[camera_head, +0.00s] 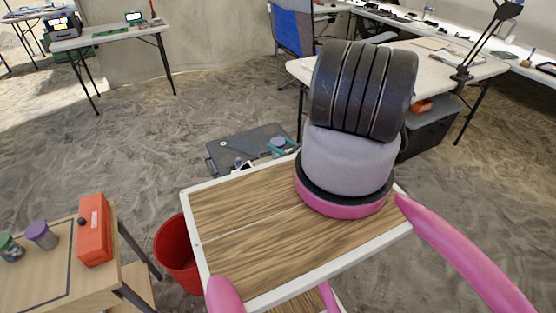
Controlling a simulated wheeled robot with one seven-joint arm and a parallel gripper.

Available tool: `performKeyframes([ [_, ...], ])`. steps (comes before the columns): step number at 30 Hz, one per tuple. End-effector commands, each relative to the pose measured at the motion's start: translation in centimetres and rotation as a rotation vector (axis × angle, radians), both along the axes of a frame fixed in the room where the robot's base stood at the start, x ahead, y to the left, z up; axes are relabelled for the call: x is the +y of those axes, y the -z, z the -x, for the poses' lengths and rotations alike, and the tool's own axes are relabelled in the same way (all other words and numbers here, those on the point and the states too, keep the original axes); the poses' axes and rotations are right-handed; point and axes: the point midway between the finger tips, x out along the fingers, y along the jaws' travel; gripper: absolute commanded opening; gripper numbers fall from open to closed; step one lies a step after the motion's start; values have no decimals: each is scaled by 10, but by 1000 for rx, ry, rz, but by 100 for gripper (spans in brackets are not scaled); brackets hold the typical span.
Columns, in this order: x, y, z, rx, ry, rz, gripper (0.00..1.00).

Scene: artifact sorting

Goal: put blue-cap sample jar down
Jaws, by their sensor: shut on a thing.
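My gripper is not in view. The blue-cap sample jar cannot be made out in this view. A thick link of my own arm, with black ribbed and pale sections, covers the right middle of the picture and hides what lies behind it. A jar with a purple lid (42,236) stands on the small wooden table (30,288) at the lower left. A jar with a green lid (11,249) stands left of it, partly cut by the picture edge.
An orange-red box (94,230) lies on that table's right side. A red bucket (178,256) stands on the sandy floor beside it. A dark low case (222,152) with small items lies further back. A white table (450,72) with a lamp stands back right.

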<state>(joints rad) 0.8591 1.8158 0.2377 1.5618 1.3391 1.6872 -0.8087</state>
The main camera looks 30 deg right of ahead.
Motion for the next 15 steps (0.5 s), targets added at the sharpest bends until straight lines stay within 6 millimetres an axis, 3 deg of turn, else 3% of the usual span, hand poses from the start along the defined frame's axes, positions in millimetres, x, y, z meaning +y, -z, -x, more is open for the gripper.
performKeyframes([
  [15,0,62,0,-1,-1,0,19],
])
